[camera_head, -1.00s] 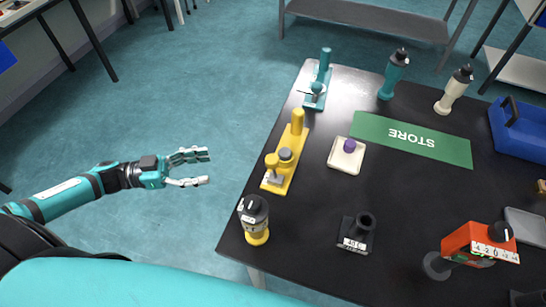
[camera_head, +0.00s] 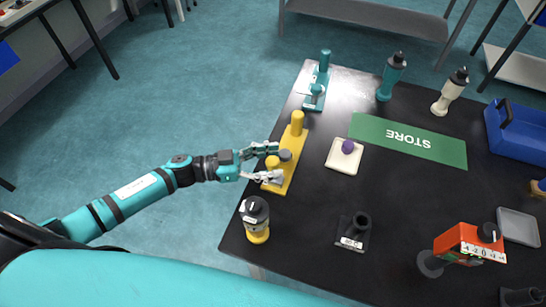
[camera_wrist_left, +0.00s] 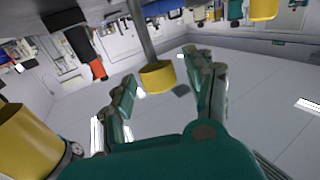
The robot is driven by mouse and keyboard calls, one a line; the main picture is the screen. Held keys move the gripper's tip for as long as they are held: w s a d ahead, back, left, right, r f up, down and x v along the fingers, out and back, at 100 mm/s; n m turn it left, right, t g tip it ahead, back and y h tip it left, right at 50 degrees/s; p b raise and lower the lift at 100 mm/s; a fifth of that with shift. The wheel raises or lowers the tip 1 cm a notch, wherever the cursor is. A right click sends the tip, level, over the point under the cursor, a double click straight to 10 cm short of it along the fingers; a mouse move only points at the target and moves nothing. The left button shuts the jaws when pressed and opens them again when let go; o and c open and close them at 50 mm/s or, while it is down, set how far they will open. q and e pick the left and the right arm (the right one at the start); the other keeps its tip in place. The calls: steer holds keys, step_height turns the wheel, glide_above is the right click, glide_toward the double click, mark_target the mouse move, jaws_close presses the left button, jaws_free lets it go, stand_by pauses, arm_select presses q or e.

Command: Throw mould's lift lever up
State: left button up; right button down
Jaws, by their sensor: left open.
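A yellow device (camera_head: 291,157) stands at the table's left edge, with a tall yellow post at its back and a grey round top (camera_head: 285,155) nearer the front. My left gripper (camera_head: 268,163) is open at its front left side, fingers spread toward it and partly covering its front. In the left wrist view, a yellow knob (camera_wrist_left: 157,77) on a grey rod shows between the open fingers (camera_wrist_left: 162,82), with no clear contact. A similar teal device (camera_head: 317,88) stands behind it. I cannot tell which part is the lift lever. My right gripper is not in view.
A black-and-yellow bottle-like tool (camera_head: 256,220) stands just in front of the yellow device. A white plate (camera_head: 338,165) with a purple knob, a black holder (camera_head: 352,240) and a green STORE mat (camera_head: 410,139) lie to the right. A red instrument (camera_head: 465,245) stands front right.

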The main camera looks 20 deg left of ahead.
arm_select(q)
steer(key=shift+w+d, duration=0.15)
steer(key=shift+d, duration=0.1)
jaws_close()
steer(key=shift+f, duration=0.1)
stand_by(0.7)
